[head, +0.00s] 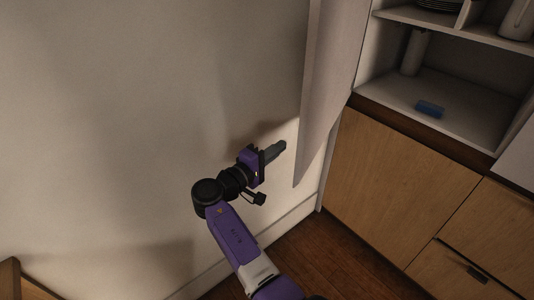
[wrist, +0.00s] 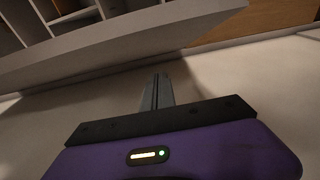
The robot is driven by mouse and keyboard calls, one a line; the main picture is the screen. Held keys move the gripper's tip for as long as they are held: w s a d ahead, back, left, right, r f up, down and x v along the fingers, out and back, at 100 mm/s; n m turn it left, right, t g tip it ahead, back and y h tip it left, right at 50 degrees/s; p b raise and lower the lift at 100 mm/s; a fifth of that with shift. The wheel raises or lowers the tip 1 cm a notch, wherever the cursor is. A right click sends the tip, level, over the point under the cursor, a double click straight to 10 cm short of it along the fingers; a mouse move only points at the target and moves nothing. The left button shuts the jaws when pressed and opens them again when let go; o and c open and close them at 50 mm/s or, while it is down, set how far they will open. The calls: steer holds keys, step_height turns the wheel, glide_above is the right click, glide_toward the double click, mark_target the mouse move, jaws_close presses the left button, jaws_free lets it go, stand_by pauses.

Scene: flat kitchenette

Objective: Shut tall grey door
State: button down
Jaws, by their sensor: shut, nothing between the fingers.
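The tall grey door (head: 330,85) stands open in the head view, swung out from the shelf cabinet towards the wall on the left. Its lower end hangs beside the wall, above the floor. In the wrist view the door (wrist: 120,45) crosses the upper part as a pale slab. My gripper (head: 281,147) is shut and empty, just left of the door's lower part, between door and wall. In the wrist view the fingers (wrist: 157,90) are together, pointing towards the door's edge. I cannot tell whether they touch it.
The open cabinet's shelves (head: 465,95) hold a blue item (head: 429,109), a pale cylinder (head: 414,52) and stacked plates at the top. Wooden lower cupboards (head: 390,170) stand below. A bare wall (head: 130,110) fills the left. Wooden floor (head: 330,255) is clear in front of the cupboards.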

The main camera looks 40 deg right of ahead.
steer(key=s+d+p, duration=0.2)
steer(key=s+d, duration=0.1)
steer(key=shift+s+d, duration=0.15)
steer(key=shift+d, duration=0.1)
stand_by(0.4)
